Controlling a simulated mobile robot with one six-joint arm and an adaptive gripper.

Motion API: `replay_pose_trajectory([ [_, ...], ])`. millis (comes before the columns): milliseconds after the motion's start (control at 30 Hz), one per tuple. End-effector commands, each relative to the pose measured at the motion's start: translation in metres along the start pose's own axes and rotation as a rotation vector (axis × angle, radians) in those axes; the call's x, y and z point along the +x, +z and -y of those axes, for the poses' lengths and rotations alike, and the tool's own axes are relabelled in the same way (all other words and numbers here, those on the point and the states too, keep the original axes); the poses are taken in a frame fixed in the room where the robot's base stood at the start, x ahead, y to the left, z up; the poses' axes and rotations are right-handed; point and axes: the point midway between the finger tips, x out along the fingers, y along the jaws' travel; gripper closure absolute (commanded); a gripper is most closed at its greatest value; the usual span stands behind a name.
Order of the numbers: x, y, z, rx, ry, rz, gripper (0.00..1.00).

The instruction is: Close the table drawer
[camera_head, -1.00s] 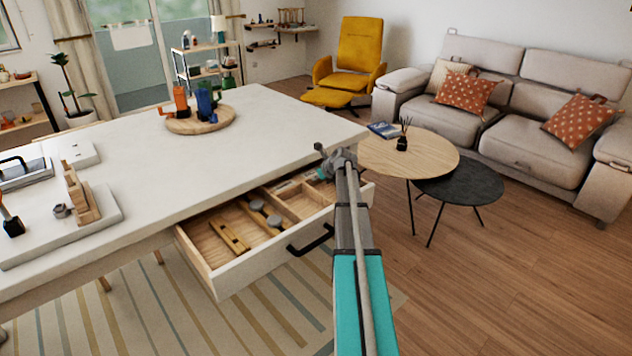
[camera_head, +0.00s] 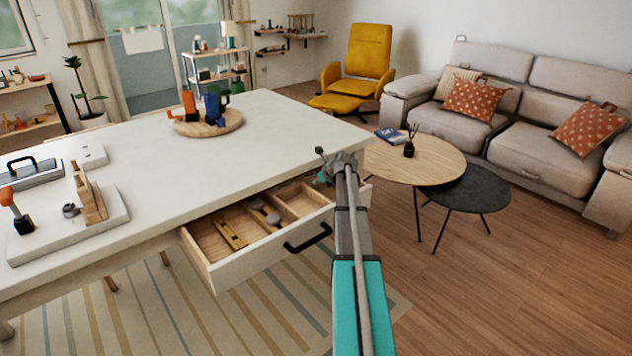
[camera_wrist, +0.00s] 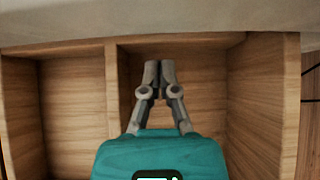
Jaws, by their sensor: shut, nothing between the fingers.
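The table drawer (camera_head: 262,258) stands partly open under the white table (camera_head: 260,140). It has a pale front, a dark bar handle (camera_head: 308,238) and wooden compartments. My gripper (camera_wrist: 159,66) is shut and empty. In the wrist view its fingertips are over or within a bare compartment near the drawer's right end, below the tabletop edge. I cannot tell whether they touch the wood.
Wooden and grey items (camera_head: 230,234) lie in the drawer's left compartments. A round board (camera_head: 228,128) with colored mugs and a tray (camera_head: 110,228) stand on the tabletop. Two round side tables (camera_head: 420,160) stand right of my arm. The floor in front right is clear.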

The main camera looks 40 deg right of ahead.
Motion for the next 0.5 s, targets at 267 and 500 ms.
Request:
replay_pose_trajectory([
  [267,-0.025,-0.011,-0.003,-0.001,0.001,0.0,1.0],
  [500,-0.053,-0.01,-0.004,-0.002,0.003,0.0,1.0],
])
